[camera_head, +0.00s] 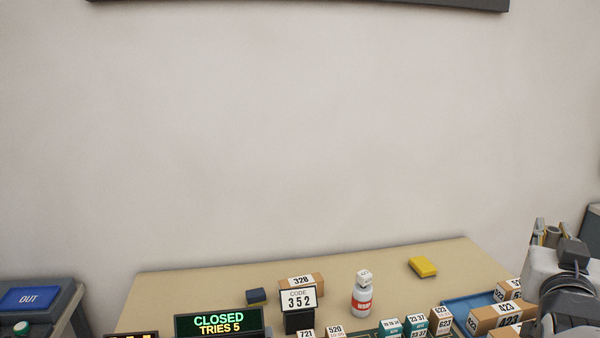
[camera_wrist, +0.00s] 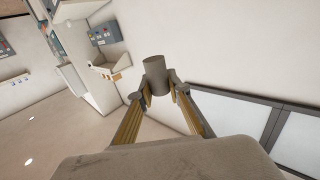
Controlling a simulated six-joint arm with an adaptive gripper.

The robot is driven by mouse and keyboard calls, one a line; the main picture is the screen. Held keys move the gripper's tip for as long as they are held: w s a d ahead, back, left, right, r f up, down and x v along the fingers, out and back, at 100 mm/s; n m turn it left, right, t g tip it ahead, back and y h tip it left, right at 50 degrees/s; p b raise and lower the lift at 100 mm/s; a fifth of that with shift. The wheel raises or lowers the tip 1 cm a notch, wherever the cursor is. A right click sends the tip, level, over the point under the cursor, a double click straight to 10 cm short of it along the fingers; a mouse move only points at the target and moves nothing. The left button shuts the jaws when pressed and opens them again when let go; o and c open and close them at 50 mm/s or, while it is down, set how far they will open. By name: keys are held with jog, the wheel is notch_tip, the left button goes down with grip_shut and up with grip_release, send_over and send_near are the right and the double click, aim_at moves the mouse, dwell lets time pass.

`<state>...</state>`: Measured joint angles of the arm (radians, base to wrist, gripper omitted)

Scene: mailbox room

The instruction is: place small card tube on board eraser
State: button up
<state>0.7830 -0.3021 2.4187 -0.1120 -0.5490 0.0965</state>
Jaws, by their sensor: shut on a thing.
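My gripper (camera_wrist: 157,91) is shut on a grey-brown cylinder, the small card tube (camera_wrist: 154,73), in the wrist view. The tube stands up between the fingertips, clear of any surface. In the head view my gripper (camera_head: 549,232) is at the right edge, raised at the right of the table, with the tube (camera_head: 552,233) partly visible between its fingers. A small dark blue block (camera_head: 256,296), which looks like the board eraser, lies on the table left of the code sign. It is far to the left of my gripper, and its top looks bare.
A yellow block (camera_head: 423,267) lies at the table's back right. A white bottle (camera_head: 362,296), a code sign (camera_head: 299,298) and a display (camera_head: 219,323) stand in front. Several numbered boxes and a blue tray (camera_head: 458,308) fill the right front. The table's back strip (camera_head: 330,262) is clear.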

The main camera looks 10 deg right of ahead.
jog(key=shift+w+a+r, duration=0.1)
jog(key=shift+a+r, duration=0.65)
jog(key=shift+r, duration=0.15)
